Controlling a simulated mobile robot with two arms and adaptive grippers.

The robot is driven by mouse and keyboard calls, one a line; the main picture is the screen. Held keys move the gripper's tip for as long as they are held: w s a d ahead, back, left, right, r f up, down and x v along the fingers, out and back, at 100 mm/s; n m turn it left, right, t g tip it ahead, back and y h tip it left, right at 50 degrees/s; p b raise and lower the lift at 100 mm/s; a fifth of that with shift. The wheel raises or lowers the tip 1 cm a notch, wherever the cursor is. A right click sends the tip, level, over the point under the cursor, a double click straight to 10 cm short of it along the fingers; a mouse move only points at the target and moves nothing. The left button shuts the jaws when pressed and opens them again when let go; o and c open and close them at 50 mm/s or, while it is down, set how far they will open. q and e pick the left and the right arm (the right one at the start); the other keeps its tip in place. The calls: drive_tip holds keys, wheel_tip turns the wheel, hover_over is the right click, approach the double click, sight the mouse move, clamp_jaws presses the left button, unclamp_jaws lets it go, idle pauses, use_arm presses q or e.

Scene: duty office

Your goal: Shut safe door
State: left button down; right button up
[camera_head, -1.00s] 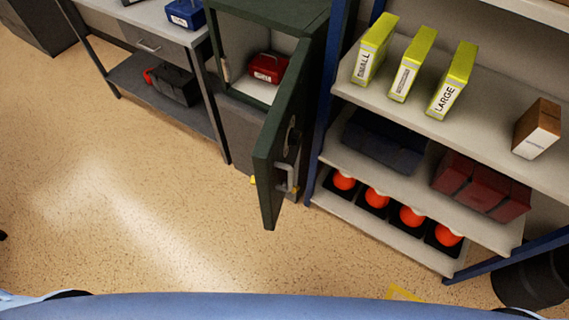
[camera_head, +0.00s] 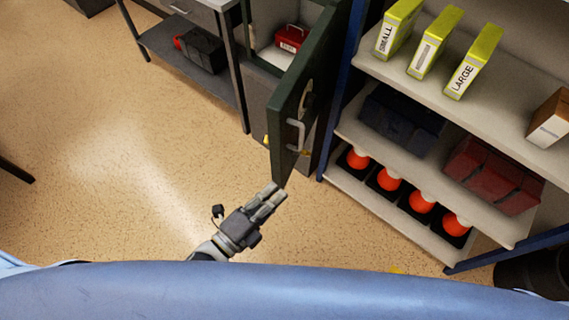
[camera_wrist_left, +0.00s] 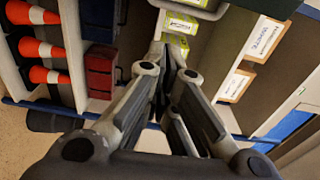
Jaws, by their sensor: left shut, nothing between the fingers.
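The dark green safe door (camera_head: 307,88) stands open in the head view, swung out toward me, with a grey handle (camera_head: 295,134) and a round dial on its face. The safe's opening (camera_head: 271,54) is to its left, and a red box (camera_head: 291,37) sits inside. My left gripper (camera_head: 274,192) is shut and empty. In the picture it is just below the door's lower near corner; I cannot tell whether they touch. The gripper's closed fingers also show in the left wrist view (camera_wrist_left: 170,60). My right gripper is not in view.
A shelf unit with a blue post (camera_head: 349,85) stands close right of the door, holding yellow boxes (camera_head: 434,42), dark red cases (camera_head: 493,174) and orange cones (camera_head: 389,179). A desk (camera_head: 215,4) stands to the left.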

sight(300, 146)
use_arm(q)
drive_tip(key=p+x, duration=0.3)
drive_tip(key=x, duration=0.7)
drive_tip(key=a+p, duration=0.1)
drive_tip(key=a, duration=0.1)
drive_tip(key=w+a, duration=0.1)
drive_tip(key=shift+w+a+r+p, duration=0.15)
drive_tip(key=shift+a+r+p, duration=0.05)
drive_tip(key=shift+a+p, duration=0.2)
drive_tip(key=shift+d, duration=0.1)
